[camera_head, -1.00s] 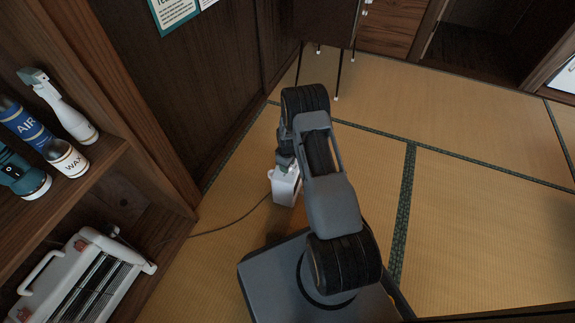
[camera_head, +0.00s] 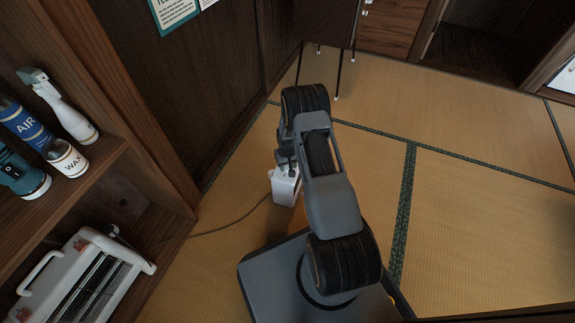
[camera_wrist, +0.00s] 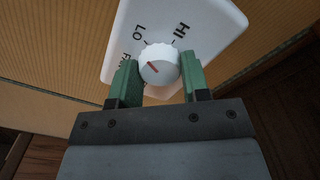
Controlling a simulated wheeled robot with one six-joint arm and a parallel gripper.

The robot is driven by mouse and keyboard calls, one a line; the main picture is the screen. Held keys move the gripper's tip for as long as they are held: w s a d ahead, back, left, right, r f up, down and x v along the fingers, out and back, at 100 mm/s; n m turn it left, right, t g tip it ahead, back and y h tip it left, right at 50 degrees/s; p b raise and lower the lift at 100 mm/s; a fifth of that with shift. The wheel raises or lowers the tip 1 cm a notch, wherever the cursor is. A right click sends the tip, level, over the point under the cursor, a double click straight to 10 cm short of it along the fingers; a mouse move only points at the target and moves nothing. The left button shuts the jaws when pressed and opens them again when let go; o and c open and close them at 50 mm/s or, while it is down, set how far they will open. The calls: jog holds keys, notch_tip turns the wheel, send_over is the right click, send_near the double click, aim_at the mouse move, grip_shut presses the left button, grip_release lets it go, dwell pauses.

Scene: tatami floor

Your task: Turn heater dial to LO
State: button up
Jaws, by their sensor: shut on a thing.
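The white heater (camera_head: 284,190) stands on the tatami, partly hidden behind my arm in the head view. In the wrist view its white panel (camera_wrist: 205,22) carries the marks LO, HI and a partly covered FAN. The round white dial (camera_wrist: 165,56) has a red pointer line on its lower left side, away from HI. The line lies nearer FAN than LO, but I cannot tell its exact setting. My gripper (camera_wrist: 160,76) is shut on the dial, with one green fingertip on each side. The left finger partly covers the FAN mark.
A wooden shelf (camera_head: 98,170) at the left holds a spray bottle (camera_head: 62,108) and several cans. A white appliance with a grille (camera_head: 85,275) lies on its lower level. A dark cord (camera_head: 232,222) runs from the heater across the floor. The tatami (camera_head: 480,225) at the right is clear.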

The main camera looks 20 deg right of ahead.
dwell(0.3)
jog(key=o, duration=0.9)
notch_tip(320, 180, up, 14)
jog(key=p, duration=0.5)
jog(key=shift+f, duration=0.1)
